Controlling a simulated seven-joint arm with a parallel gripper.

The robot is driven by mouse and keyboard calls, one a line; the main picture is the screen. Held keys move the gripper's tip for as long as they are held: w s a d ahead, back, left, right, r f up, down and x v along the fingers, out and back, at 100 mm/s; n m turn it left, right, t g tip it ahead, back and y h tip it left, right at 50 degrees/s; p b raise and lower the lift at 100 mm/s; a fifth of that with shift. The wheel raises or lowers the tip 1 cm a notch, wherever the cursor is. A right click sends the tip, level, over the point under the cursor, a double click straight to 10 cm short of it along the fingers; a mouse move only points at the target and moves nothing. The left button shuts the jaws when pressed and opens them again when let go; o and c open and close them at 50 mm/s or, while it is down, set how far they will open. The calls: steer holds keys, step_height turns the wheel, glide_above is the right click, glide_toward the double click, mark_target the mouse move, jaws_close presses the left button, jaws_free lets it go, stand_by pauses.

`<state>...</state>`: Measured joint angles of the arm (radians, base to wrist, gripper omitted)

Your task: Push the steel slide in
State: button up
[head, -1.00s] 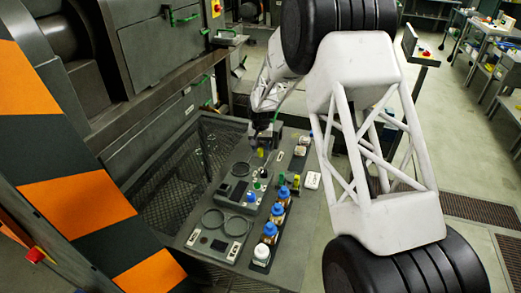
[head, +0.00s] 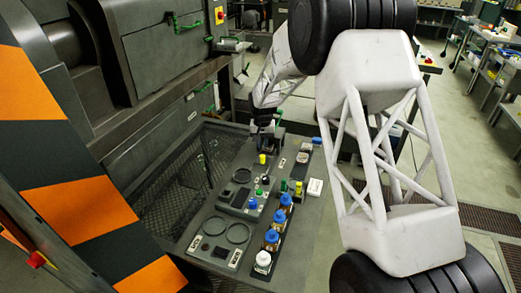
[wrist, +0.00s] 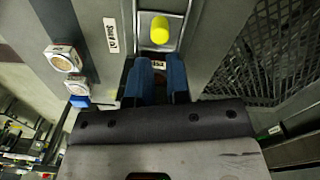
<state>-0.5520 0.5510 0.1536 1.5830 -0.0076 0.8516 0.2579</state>
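The steel slide (wrist: 172,41) shows in the wrist view as a bright metal channel with a yellow knob (wrist: 160,30) on it, set in the grey panel. In the head view the yellow knob (head: 262,158) is small, just in front of my gripper (head: 264,138). In the wrist view my gripper (wrist: 160,64) has two blue fingers, a narrow gap apart, pointing towards the knob. The knob is beyond the fingertips, and nothing is seen held between them. A small label lies at the near end of the channel. Whether the fingertips touch the slide cannot be told.
A row of blue-capped bottles (head: 272,238) and a white-capped one stand in a dark rack to the panel's right. Round recesses (head: 238,233) lie at the front. Dark mesh (head: 190,180) and machine housing are at left. The wrist view shows a blue-and-white object (wrist: 76,87).

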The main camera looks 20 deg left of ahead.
mark_target(261, 163)
steer(key=shift+s+n, duration=0.15)
steer(key=shift+n, duration=0.25)
steer(key=shift+c, duration=1.1)
steer(key=n, duration=0.1)
steer(key=s+n, duration=0.1)
steer(key=n, duration=0.1)
steer(key=s+n, duration=0.1)
steer(key=n, duration=0.1)
steer(key=shift+a+r+t+h, duration=0.3)
steer(key=shift+r+t, duration=0.1)
jaws_close()
steer(key=s+a+r+n+t, duration=0.1)
steer(key=s+n, duration=0.3)
steer(key=n, duration=0.8)
steer(key=s+a+r+n+t, duration=0.1)
steer(key=s+n, duration=0.3)
steer(key=n, duration=0.7)
steer(key=shift+a+r+n+t+h, duration=0.15)
steer(key=shift+r+n+t+h, duration=0.25)
steer(key=shift+t, duration=0.3)
